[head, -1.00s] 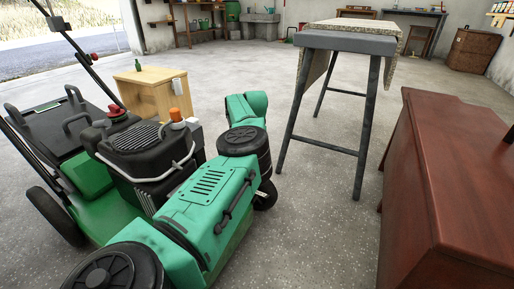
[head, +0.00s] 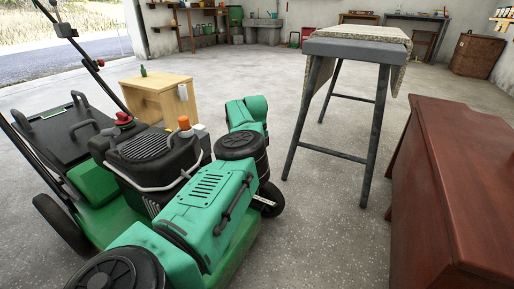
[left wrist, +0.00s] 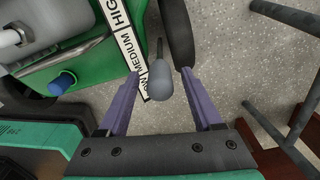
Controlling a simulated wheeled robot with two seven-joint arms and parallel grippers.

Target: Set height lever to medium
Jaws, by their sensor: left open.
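The green lawn mower (head: 95,182) stands at the left of the head view, with its black engine (head: 150,150) on top. In the left wrist view, a grey height lever (left wrist: 159,87) with a rounded knob lies beside the white label strip (left wrist: 131,42) reading LOW, MEDIUM and HIGH. Its knob is near the LOW end. My left gripper (left wrist: 160,75) is open, with purple fingers on either side of the knob; a gap shows on both sides. The lever's lower end is hard to make out. In the head view the left gripper is hidden. My right gripper is not seen.
A dark wheel (left wrist: 177,35) is close to the right fingertip. In the head view, a grey-legged stand (head: 355,50) is behind, a red-brown cabinet (head: 450,170) is at the right, and a small wooden cabinet (head: 150,98) is behind the mower. Open floor lies between.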

